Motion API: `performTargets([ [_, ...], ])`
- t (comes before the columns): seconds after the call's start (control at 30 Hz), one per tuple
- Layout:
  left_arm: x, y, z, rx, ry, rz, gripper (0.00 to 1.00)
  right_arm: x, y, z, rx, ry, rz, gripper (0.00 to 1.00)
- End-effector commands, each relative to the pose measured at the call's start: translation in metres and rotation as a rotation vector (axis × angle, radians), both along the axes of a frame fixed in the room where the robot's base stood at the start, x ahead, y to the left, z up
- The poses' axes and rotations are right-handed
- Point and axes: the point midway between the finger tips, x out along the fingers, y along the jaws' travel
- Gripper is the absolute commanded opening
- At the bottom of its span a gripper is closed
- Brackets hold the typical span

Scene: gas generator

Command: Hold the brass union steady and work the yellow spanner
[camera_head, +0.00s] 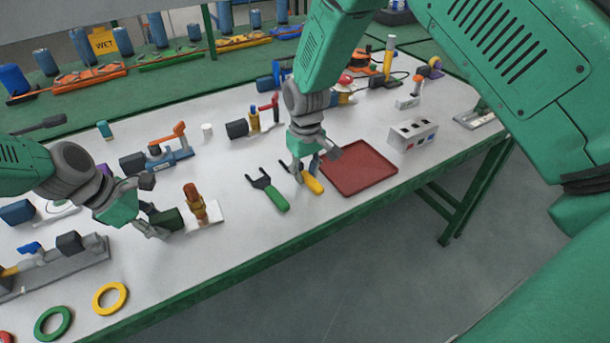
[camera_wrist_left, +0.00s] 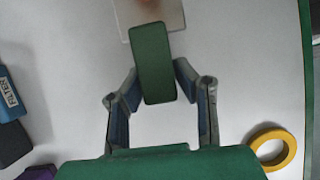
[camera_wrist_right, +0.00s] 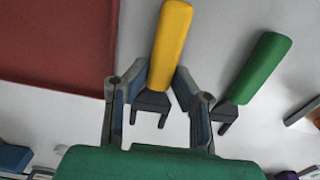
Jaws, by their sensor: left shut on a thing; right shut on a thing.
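The brass union (camera_head: 195,203) stands upright on a white plate (camera_head: 208,214), with a dark green block (camera_head: 168,220) on its left side. My left gripper (camera_head: 152,210) is shut on this block, which also shows between the fingers in the left wrist view (camera_wrist_left: 153,62). There the union is only a blur at the top edge. The yellow spanner (camera_head: 312,184) has a dark forked head. My right gripper (camera_head: 312,165) is shut on it near where handle meets fork, as the right wrist view shows (camera_wrist_right: 168,45). I cannot tell whether the spanner touches the table.
A green spanner (camera_head: 273,197) lies just left of the yellow one. A red tray (camera_head: 358,168) lies close on the right. A grey socket box (camera_head: 412,134) stands beyond it. Yellow (camera_head: 110,298) and green rings (camera_head: 52,322) lie at the front left. The table between union and spanners is clear.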

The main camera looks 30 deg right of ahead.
Motion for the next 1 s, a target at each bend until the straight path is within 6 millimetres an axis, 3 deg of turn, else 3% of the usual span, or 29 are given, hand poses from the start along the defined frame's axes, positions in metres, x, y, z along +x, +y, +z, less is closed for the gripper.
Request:
performTargets([
  [0.17,0.000,0.000,0.000,0.000,0.000,0.000,0.00,0.001,0.000,0.016,0.000,-0.004,0.000,0.00],
  [0.43,0.000,0.000,0.000,0.000,0.001,0.000,0.00,0.001,0.000,0.071,0.000,-0.005,0.000,0.00],
  [0.63,0.000,0.000,0.000,0.000,0.001,0.000,0.00,0.000,0.004,0.095,0.001,0.001,0.052,0.00],
  [0.77,0.000,0.000,0.000,0.000,0.001,0.000,0.00,-0.002,0.020,0.096,0.000,0.007,0.267,0.00],
  [1.0,0.000,0.000,0.000,0.000,0.001,0.000,0.00,-0.008,0.064,0.087,0.003,0.011,0.894,0.00],
])
